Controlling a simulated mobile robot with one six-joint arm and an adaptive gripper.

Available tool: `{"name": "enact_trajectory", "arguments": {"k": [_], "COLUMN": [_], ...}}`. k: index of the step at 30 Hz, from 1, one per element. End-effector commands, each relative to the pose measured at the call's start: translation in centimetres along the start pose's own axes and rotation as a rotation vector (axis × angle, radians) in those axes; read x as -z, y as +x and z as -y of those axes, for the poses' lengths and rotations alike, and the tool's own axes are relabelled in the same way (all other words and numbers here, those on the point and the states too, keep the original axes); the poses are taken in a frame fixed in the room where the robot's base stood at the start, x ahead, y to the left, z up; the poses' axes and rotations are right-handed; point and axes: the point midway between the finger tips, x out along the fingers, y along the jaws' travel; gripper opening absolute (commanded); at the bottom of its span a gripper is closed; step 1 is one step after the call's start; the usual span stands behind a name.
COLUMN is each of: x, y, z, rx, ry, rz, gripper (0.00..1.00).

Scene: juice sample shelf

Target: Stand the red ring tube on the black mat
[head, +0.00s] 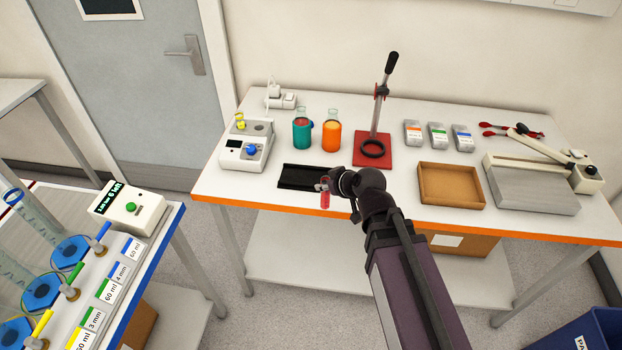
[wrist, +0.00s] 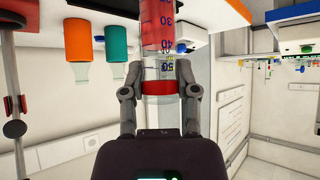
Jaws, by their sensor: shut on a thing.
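My gripper (head: 331,187) is shut on the red ring tube (head: 325,199), a clear graduated tube with red contents. In the wrist view, its two fingers (wrist: 160,98) grip the tube (wrist: 160,60) from both sides near its red ring (wrist: 160,88); that view appears upside down. In the head view the tube hangs roughly upright by the table's front edge, at the right end of the black mat (head: 297,177). I cannot tell how high it is or whether it touches anything. My gripper partly covers the mat's right end.
A white device (head: 246,147) stands left of the mat. A teal bottle (head: 302,132) and an orange bottle (head: 331,134) stand behind it. A red-based press (head: 373,150) and a brown tray (head: 451,186) are to the right. The table's orange front edge (head: 260,203) is close.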

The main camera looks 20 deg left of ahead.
Motion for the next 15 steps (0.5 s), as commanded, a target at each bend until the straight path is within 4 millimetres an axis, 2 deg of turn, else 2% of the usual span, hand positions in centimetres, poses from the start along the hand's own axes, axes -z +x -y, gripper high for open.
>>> {"name": "enact_trajectory", "arguments": {"k": [8, 15], "x": [0.2, 1.4], "y": [0.2, 2.0], "z": [-0.3, -1.7], "rx": [-0.001, -0.001], "ry": [0.001, 0.001], "rz": [0.0, 0.0], "gripper": [0.0, 0.0]}}
